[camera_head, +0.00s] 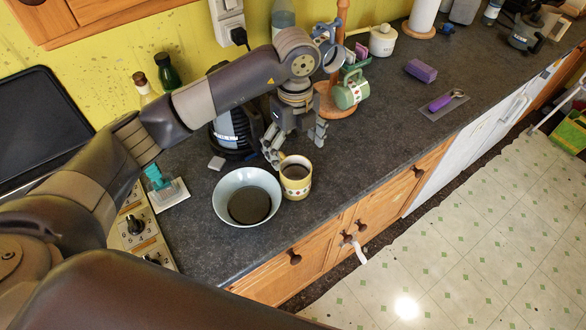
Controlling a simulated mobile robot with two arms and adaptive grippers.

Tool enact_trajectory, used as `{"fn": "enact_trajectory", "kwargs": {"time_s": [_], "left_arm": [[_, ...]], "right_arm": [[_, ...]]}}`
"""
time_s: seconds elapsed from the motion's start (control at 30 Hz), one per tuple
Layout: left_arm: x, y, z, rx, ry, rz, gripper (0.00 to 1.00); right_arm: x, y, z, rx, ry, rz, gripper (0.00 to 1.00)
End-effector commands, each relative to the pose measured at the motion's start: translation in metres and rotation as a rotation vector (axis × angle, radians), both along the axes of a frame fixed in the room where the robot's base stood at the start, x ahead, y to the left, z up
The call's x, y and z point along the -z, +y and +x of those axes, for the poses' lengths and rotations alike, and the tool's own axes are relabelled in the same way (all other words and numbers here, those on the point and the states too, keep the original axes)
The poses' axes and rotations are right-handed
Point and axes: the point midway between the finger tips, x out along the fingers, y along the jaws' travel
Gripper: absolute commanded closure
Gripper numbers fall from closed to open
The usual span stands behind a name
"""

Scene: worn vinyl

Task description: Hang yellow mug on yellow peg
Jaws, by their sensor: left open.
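The yellow mug (297,185) stands upright on the dark counter, just right of a pale bowl (231,177). It has a coloured pattern on its side. My left gripper (296,147) is open just behind the mug; one finger is close to the mug's back left rim, and I cannot tell if they touch. A wooden mug stand (342,20) is behind the gripper. A green mug (352,92) and a bluish mug (331,57) hang on it. My right gripper is not in view.
A dark appliance (232,130) stands behind the bowl. A white lidded pot (382,41) and a purple block (421,71) are right of the stand. The counter between the yellow mug and the purple block is mostly clear. The counter's front edge is close to the mug.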

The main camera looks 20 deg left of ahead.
Motion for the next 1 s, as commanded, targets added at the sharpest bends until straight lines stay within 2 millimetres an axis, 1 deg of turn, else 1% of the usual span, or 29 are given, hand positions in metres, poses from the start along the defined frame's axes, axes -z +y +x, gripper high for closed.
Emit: {"fn": "enact_trajectory", "kwargs": {"time_s": [0.03, 0.1, 0.2, 0.27, 0.37, 0.5, 0.63, 0.77, 0.9, 0.97, 1.0], "left_arm": [[0.005, 0.0, -0.001, -0.001, 0.003, 0.0, 0.13], [0.011, 0.0, 0.0, -0.001, 0.0, 0.0, 0.13], [0.016, 0.0, 0.0, 0.0, -0.001, -0.001, 0.13], [0.02, 0.001, -0.001, 0.0, 0.002, 0.0, 0.13], [0.03, 0.003, -0.002, -0.001, 0.005, 0.002, 0.13], [0.049, 0.005, -0.002, -0.001, 0.004, 0.0, 0.13], [0.064, 0.005, -0.001, -0.001, 0.001, 0.0, 0.13], [0.068, 0.005, 0.0, 0.001, -0.001, 0.0, 0.13], [0.068, 0.004, 0.0, 0.001, -0.002, 0.0, 0.13], [0.068, 0.004, 0.0, 0.001, -0.002, 0.0, 0.27], [0.068, 0.004, 0.0, 0.001, -0.002, 0.0, 0.36]], "right_arm": [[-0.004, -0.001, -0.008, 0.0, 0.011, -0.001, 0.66], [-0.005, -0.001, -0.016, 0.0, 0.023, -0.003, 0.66], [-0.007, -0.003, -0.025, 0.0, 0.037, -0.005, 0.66], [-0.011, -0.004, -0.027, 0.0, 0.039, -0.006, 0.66], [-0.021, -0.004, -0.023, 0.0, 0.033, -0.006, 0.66], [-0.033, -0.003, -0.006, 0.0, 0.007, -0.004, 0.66], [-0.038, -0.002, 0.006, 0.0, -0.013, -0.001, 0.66], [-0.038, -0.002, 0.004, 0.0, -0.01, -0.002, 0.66], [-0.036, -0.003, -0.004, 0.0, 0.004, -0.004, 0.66], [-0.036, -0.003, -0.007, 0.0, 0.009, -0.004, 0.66], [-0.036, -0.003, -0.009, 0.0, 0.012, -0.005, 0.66]]}}
